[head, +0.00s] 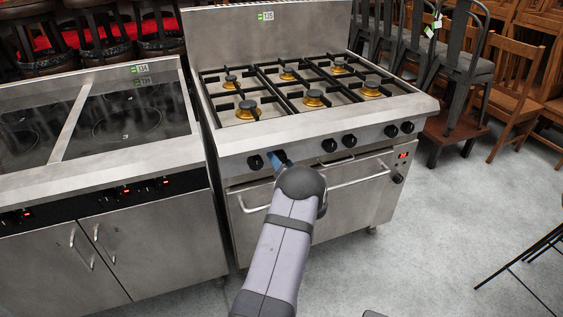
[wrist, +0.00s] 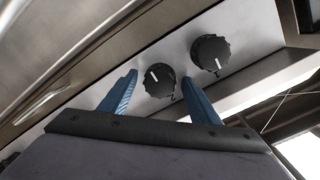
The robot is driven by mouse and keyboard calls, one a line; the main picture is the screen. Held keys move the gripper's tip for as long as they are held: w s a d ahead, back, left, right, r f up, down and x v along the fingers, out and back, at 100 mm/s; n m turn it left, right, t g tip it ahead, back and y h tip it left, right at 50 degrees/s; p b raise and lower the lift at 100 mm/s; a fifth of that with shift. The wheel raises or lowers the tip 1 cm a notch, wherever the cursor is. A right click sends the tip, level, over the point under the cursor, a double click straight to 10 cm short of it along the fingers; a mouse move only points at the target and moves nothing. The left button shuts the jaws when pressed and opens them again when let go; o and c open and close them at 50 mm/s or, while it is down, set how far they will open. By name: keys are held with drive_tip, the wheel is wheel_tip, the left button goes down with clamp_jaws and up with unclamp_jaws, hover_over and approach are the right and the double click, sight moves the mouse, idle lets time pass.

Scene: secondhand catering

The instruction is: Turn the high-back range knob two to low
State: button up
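The high-back range (head: 345,128) stands in the middle of the head view, with a row of black knobs along its front panel. In the wrist view, the second knob (wrist: 159,80) is black and round, with a white mark near its upper left edge. My gripper (head: 279,158) is at the panel, just right of the leftmost knob (head: 255,162), and hides the second knob in the head view. In the wrist view its blue fingers (wrist: 158,79) are open, one on each side of the second knob. I see a gap on both sides; contact is not clear.
The neighbouring knob (wrist: 210,55) is close beside the right finger in the wrist view. An oven door handle (head: 355,171) runs below the panel. A glass-top cooker (head: 100,180) stands to the left.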

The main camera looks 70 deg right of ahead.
drive_tip(key=shift+a, duration=0.1)
drive_tip(key=v, duration=0.7)
drive_tip(key=shift+b, duration=0.3)
drive_tip(key=shift+s+n, duration=0.1)
drive_tip(key=shift+n, duration=0.2)
